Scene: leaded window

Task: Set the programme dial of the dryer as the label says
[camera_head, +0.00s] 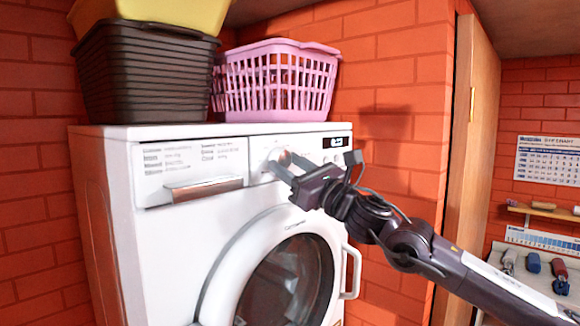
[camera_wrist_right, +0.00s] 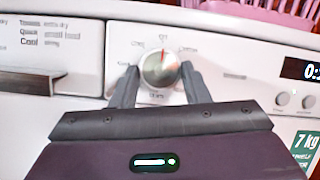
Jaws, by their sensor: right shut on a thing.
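The white dryer (camera_head: 135,235) stands against the brick wall, its round door shut. Its programme dial (camera_wrist_right: 160,70) is a silver knob with a red mark pointing up, towards the small print at the top of its ring. My right gripper (camera_wrist_right: 158,82) is shut on the dial, one finger at each side; in the head view the right gripper (camera_head: 283,168) reaches the panel from the right and hides part of the dial. The printed label (camera_head: 182,160) is on the panel left of the dial; its programme lines are too small to read fully. My left gripper is not in view.
A dark basket (camera_head: 145,75) and a pink basket (camera_head: 275,95) stand on top of the dryer. A small display (camera_head: 336,142) and two round buttons (camera_wrist_right: 282,99) are right of the dial. A drawer handle (camera_head: 203,188) sticks out below the label.

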